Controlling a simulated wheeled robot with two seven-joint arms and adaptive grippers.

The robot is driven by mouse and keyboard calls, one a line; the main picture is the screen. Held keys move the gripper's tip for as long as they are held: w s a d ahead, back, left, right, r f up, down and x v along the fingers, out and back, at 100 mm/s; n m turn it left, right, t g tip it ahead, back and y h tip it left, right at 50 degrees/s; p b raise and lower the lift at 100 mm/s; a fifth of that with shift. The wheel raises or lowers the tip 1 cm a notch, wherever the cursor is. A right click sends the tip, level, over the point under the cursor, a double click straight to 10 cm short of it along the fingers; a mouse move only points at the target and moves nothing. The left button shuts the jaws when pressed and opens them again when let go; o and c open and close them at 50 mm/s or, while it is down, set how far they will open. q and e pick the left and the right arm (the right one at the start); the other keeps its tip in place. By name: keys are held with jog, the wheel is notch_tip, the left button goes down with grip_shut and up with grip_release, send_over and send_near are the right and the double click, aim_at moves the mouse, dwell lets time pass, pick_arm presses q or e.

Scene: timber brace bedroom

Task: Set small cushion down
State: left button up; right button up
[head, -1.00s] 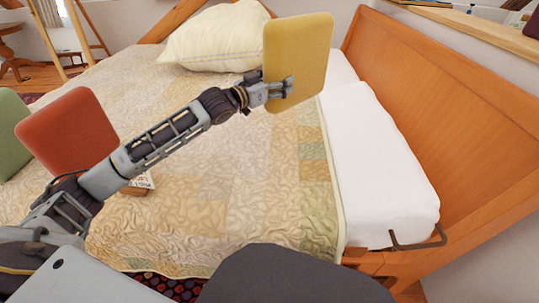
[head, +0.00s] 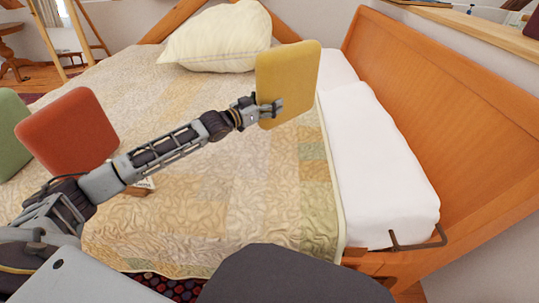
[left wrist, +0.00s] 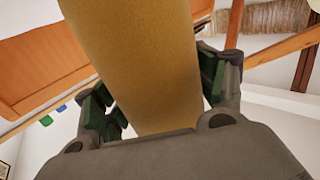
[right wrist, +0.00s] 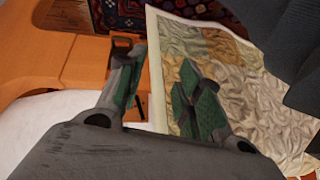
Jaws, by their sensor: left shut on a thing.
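The small yellow cushion (head: 288,80) is upright in the head view, over the far part of the bed near the white pillow. My left gripper (head: 268,107) is shut on its lower left edge. The cushion fills the middle of the left wrist view (left wrist: 145,60), between the fingers (left wrist: 160,105). I cannot tell whether its bottom edge touches the quilt. My right gripper (right wrist: 158,95) shows in the right wrist view with its fingers apart and nothing between them, above the bed's edge.
The bed has a patterned quilt (head: 230,190), a white pillow (head: 375,165) and a wooden headboard (head: 440,100). A cream pillow (head: 215,40) lies behind the cushion. A red cushion (head: 65,130) and a green cushion (head: 10,130) stand at the left. A small boxlike item (head: 143,187) lies under my left arm.

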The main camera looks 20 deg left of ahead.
pick_arm(q)
jog(key=shift+r, duration=0.1)
